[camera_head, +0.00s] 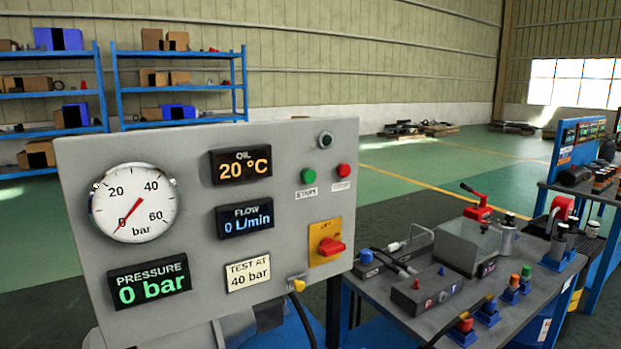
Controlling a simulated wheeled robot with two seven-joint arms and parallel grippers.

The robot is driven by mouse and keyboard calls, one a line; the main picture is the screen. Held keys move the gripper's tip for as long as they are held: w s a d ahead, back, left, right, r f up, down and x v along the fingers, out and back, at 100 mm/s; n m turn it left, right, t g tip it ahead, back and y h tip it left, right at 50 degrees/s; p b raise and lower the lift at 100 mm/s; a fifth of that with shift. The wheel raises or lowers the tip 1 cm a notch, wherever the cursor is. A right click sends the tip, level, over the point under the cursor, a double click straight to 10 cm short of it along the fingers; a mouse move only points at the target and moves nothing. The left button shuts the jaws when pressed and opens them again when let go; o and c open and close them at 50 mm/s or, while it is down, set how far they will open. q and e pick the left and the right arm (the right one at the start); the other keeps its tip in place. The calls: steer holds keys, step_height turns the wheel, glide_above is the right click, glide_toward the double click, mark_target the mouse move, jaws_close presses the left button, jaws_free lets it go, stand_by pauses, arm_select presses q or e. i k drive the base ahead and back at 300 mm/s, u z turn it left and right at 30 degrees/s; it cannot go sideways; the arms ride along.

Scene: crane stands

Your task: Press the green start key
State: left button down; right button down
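The green start key (308,175) is a round button on the upright grey control panel (190,240), with a small white label under it. A red button (343,170) sits just to its right, also labelled. A dark round lamp or button (326,139) is above the two. The pressure gauge (134,203) points at about 0 bar. Displays read 20 °C, 0 L/min and 0 bar. Neither of my grippers shows in the head view.
A bench (425,310) right of the panel carries a dark box with fittings, a clear-sided box, a red-handled device and several coloured fittings on blue blocks. A second bench (587,190) stands at far right. Blue shelves (182,55) are at the back. Green floor (440,160) lies open behind.

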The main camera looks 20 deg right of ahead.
mark_target(308, 176)
steer(key=u, duration=1.95)
steer(key=k, duration=0.75)
steer(key=z, duration=1.15)
steer(key=i, duration=0.5)
steer(key=u, duration=0.05)
